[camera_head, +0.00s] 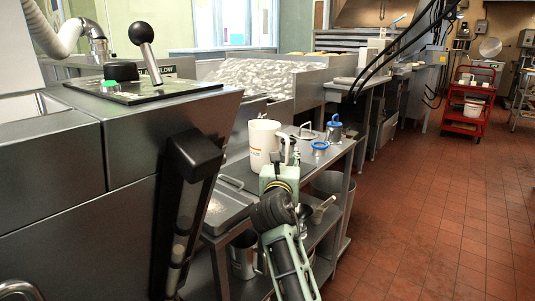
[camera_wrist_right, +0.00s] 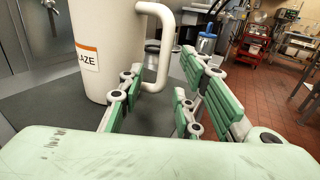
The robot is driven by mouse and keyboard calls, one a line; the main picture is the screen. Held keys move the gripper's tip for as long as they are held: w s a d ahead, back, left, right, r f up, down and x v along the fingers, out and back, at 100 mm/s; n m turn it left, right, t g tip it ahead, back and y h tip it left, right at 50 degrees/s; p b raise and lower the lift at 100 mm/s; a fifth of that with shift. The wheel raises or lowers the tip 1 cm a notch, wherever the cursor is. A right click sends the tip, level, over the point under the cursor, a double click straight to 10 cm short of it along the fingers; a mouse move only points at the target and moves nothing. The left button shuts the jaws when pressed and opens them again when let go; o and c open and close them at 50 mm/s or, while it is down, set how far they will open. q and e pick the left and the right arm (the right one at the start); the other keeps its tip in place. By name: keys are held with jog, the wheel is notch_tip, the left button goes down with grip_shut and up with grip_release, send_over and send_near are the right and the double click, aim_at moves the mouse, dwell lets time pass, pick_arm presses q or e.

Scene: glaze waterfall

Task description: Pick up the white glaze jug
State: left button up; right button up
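The white glaze jug (camera_head: 264,143) stands upright on a grey metal bench in the head view. In the right wrist view the jug (camera_wrist_right: 108,50) fills the upper left, with an orange-edged label reading "AZE" and its handle (camera_wrist_right: 166,45) facing right. My right gripper (camera_head: 286,160) is in front of the jug's right side in the head view and hides part of it. In the wrist view my right gripper (camera_wrist_right: 164,80) is open, its green fingers apart. The handle shows in the gap between them; I cannot tell whether they touch it. My left gripper is not in view.
A lidded metal pot (camera_head: 304,138), a blue-rimmed container (camera_head: 320,148) and a blue-topped can (camera_head: 334,129) stand right of the jug. A large grey machine (camera_head: 110,190) with a black handle fills the left. The red tiled floor (camera_head: 440,220) is open on the right.

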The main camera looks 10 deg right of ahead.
jog(key=shift+c, duration=0.5)
grip_shut()
jog(key=shift+r, duration=0.1)
